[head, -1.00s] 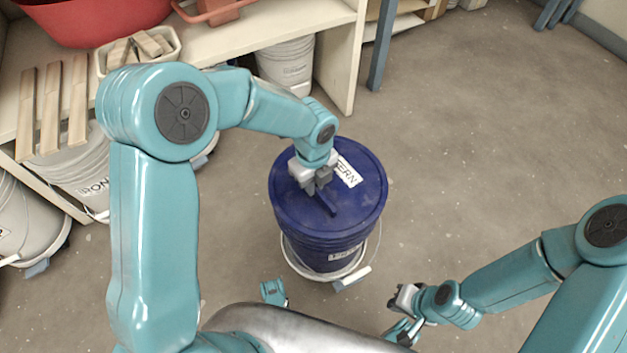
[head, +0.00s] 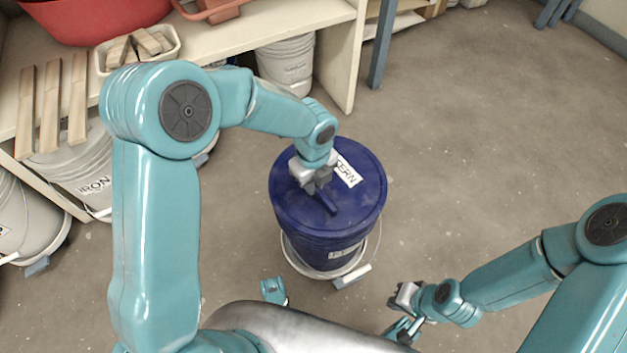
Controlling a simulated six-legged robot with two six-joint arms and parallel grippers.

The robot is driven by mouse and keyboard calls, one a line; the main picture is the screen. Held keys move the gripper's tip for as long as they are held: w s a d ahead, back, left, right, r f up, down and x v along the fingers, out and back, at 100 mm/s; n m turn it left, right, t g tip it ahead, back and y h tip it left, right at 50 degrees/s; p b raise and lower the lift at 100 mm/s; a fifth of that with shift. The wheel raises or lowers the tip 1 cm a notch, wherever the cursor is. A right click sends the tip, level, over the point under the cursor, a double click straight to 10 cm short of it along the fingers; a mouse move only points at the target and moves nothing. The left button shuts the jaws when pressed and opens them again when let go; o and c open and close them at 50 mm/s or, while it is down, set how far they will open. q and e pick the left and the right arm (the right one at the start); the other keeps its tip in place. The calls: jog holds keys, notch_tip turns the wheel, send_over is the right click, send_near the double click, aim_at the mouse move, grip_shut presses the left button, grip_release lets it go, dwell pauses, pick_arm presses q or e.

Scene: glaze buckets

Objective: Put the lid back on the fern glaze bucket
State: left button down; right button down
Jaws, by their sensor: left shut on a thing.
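A blue lid (head: 358,205) with a bar handle (head: 321,202) and a partly covered label ending in "ERN" lies over the bucket's top. I cannot tell whether it is fully seated. My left gripper (head: 318,187) is shut on the lid's handle, over the middle of the lid. My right gripper (head: 398,312) is low at the right, apart from the bucket; its fingers are too unclear to tell open from shut.
Shelving (head: 335,65) at the upper left holds a red tub (head: 95,20) and wooden slats (head: 50,108). Pale buckets (head: 85,175) stand beneath it. The floor to the right is clear.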

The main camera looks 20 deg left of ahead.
pick_arm(q)
jog(key=shift+f, duration=0.45)
dwell(0.9)
jog(key=c, duration=0.6)
grip_release()
notch_tip(320, 180, up, 5)
jog(key=p, duration=0.5)
jog(key=shift+r+p, duration=0.95)
jog(key=shift+r, duration=0.1)
